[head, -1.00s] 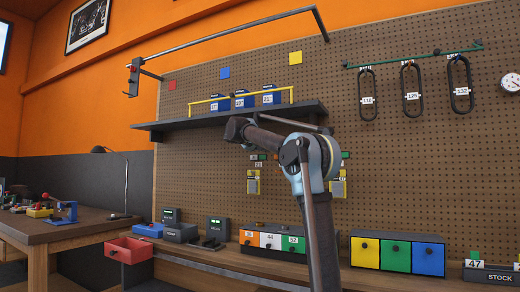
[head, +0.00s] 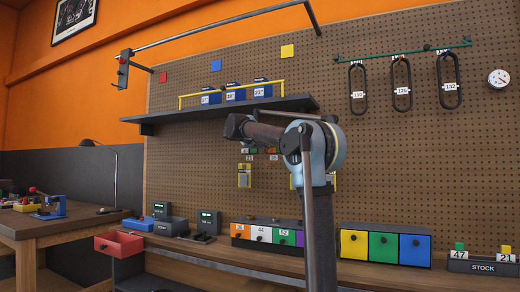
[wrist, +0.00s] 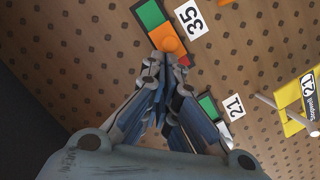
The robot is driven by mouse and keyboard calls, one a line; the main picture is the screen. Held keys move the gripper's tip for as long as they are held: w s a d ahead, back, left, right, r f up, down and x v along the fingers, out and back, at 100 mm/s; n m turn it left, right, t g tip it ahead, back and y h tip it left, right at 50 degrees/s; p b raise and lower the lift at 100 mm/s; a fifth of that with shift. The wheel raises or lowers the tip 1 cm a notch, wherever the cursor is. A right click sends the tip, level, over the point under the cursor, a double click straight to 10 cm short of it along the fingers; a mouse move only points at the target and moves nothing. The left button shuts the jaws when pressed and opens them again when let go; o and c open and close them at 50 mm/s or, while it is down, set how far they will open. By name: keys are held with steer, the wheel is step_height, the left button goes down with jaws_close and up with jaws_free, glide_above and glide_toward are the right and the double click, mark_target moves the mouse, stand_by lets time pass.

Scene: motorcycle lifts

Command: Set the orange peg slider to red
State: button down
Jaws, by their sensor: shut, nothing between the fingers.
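In the wrist view, the orange peg (wrist: 171,44) is a round orange knob on a small slider strip labelled 35 (wrist: 191,19). The strip has a green patch (wrist: 150,14) and a red-orange patch (wrist: 161,33). The peg overlaps the end of the red-orange patch near my fingertips. My gripper (wrist: 165,60) is shut and empty, its tips right beside the peg. I cannot tell whether they touch it. In the head view, the label 35 (head: 273,157) shows small on the pegboard; my arm hides my gripper there.
A second slider (wrist: 207,104) labelled 21 (wrist: 236,106) sits close by on the pegboard. A yellow holder (wrist: 294,106) hangs to the right in the wrist view. In the head view, a dark shelf (head: 235,113) juts out above the sliders and drawers (head: 262,234) stand below.

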steer(key=d, duration=0.1)
steer(key=s+d, duration=0.1)
steer(key=shift+s+d, duration=0.25)
steer(key=shift+d, duration=0.1)
steer(key=s+a+r, duration=0.4)
steer(key=s+a, duration=0.2)
steer(key=a, duration=0.3)
steer(key=shift+r, duration=0.2)
steer(key=shift+d, duration=0.1)
stand_by(0.5)
